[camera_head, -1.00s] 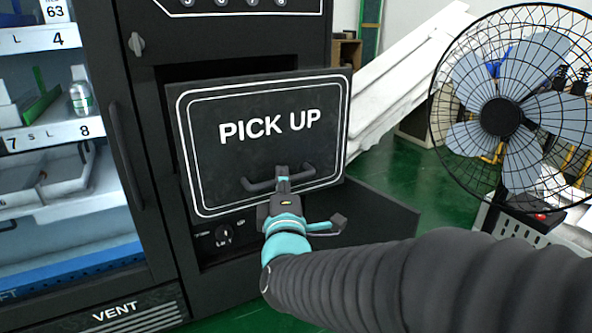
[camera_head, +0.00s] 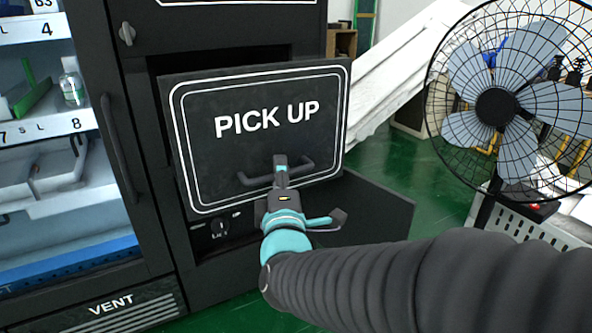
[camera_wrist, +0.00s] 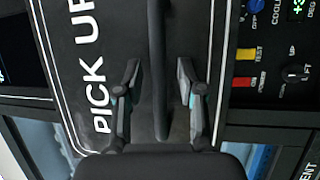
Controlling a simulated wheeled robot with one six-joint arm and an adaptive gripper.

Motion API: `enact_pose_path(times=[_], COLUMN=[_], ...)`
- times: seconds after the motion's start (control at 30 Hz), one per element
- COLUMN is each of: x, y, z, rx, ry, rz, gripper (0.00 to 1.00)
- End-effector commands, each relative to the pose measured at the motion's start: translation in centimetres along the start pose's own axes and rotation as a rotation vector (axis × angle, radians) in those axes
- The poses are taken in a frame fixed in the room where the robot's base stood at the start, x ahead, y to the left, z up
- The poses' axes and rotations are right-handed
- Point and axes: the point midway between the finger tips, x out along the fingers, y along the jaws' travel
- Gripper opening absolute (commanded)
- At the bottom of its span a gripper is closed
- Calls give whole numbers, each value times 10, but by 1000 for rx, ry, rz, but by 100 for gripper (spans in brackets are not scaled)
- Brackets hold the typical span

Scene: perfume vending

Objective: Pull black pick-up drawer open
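The black pick-up drawer (camera_head: 230,95) has a white "PICK UP" label and a white double outline on its front. Its front stands out from the dark recess of the vending machine, so it looks partly open. A black bar handle (camera_head: 255,182) crosses the lower part of the front. My gripper (camera_head: 281,162) is at the middle of this handle. In the wrist view, the handle (camera_wrist: 158,40) runs between the two fingers of my gripper (camera_wrist: 158,70). The fingers are spread, with a visible gap on each side of the bar. Contact further in cannot be seen.
The black vending machine (camera_head: 120,180) has a glass-fronted product section on the left. A dark panel (camera_head: 378,215) sticks out at the drawer's lower right. A caged fan (camera_head: 497,106) stands at the right. Green floor shows between them.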

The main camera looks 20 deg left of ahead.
Motion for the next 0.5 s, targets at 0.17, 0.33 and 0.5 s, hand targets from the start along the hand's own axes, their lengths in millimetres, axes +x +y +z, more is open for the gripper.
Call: enact_pose_path(times=[0.17, 0.33, 0.5], x=[-15, -42, -64], y=[0, 0, 0], z=[-2, -2, -2], rx=[1, 1, 2], ry=[4, 6, 5], rz=[-1, -1, 0], gripper=[39, 39, 39])
